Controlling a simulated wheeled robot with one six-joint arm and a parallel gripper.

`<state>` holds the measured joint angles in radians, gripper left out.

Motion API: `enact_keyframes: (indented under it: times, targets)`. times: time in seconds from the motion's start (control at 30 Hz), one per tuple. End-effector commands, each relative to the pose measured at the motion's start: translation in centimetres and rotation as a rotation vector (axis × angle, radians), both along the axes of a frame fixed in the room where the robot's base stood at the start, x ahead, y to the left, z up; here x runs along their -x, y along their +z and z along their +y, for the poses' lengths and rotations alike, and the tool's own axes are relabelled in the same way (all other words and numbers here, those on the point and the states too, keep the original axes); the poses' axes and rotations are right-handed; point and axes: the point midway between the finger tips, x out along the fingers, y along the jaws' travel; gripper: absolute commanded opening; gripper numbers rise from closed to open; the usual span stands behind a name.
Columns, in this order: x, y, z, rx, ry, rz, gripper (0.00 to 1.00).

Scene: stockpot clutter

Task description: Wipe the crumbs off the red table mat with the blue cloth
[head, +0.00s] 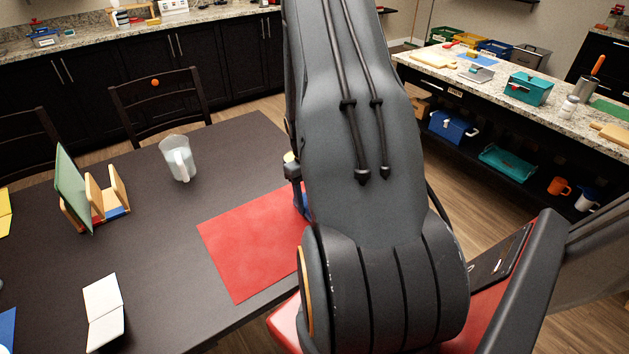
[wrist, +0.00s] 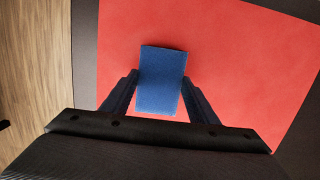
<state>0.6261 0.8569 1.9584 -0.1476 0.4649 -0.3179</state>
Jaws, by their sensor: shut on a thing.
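The red table mat (head: 250,240) lies on the dark table, partly hidden behind my arm in the head view. It fills most of the wrist view (wrist: 235,65), with the table's dark surface along its edges. The blue cloth (wrist: 161,80) is a small folded block between the fingers of my gripper (wrist: 160,98), which is shut on it, over the mat. A sliver of blue also shows beside my arm in the head view. I cannot tell whether the cloth touches the mat. No crumbs can be made out on the visible part of the mat.
A clear jug (head: 179,158) stands behind the mat. A wooden rack (head: 107,200) with a green board and an open white booklet (head: 104,312) are to the left. A chair (head: 160,103) stands at the far table edge. The table (head: 170,260) is bare between them.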

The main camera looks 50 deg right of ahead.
Motion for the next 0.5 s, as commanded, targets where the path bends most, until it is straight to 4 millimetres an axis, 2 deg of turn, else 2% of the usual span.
enact_keyframes:
  times: [0.1, 0.5]
  targets:
    - [0.0, 2.3, 0.2, 0.000, 0.002, -0.001, 0.30]
    - [-0.1, 5.7, 0.4, 0.000, 0.007, 0.001, 0.30]
